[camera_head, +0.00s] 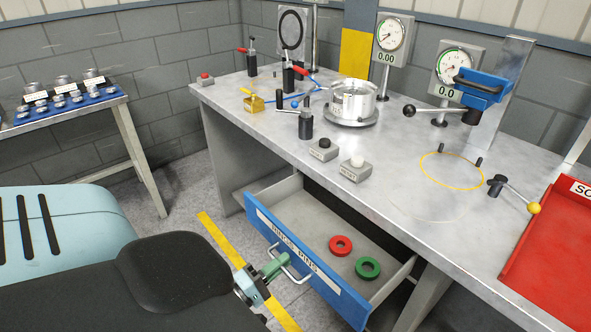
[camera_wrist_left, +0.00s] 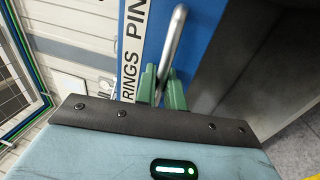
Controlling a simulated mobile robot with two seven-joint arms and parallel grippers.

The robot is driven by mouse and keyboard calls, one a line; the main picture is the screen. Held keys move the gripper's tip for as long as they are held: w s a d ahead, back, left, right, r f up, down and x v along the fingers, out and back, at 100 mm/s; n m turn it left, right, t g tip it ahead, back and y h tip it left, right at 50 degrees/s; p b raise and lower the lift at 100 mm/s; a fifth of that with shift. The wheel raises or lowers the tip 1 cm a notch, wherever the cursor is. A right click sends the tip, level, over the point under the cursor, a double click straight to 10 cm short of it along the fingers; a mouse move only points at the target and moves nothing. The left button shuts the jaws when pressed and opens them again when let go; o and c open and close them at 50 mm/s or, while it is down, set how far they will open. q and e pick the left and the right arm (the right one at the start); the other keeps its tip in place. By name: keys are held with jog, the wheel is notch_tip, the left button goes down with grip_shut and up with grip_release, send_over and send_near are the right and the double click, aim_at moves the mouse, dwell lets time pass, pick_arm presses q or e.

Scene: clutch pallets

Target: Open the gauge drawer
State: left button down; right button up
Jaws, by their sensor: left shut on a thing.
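The gauge drawer (camera_head: 298,262) is a blue-fronted drawer under the workbench, labelled for rings and pins. It stands pulled well out, and its inside shows. A red ring (camera_head: 341,245) and a green ring (camera_head: 367,267) lie on its floor. My left gripper (camera_head: 281,262) is at the drawer's metal bar handle (camera_head: 299,274), its green fingers shut on it. In the left wrist view the handle (camera_wrist_left: 174,45) runs between the green fingers (camera_wrist_left: 162,88) in front of the blue drawer face (camera_wrist_left: 196,40). My right gripper is in neither view.
The metal workbench (camera_head: 410,190) above the drawer carries dial gauges (camera_head: 393,35), a round metal part (camera_head: 353,98), two button boxes (camera_head: 356,168) and lever clamps. A red tray (camera_head: 560,250) is at the right. A side table (camera_head: 135,150) with small parts stands at the left.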

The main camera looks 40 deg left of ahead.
pick_arm(q)
jog(key=shift+r+v, duration=0.15)
jog(key=shift+v, duration=0.5)
jog(key=shift+r+v, duration=0.1)
jog(key=shift+v, duration=0.6)
jog(key=c, duration=1.6)
grip_release()
jog(key=b+v, duration=0.1)
jog(key=v, duration=0.7)
jog(key=shift+w, duration=0.1)
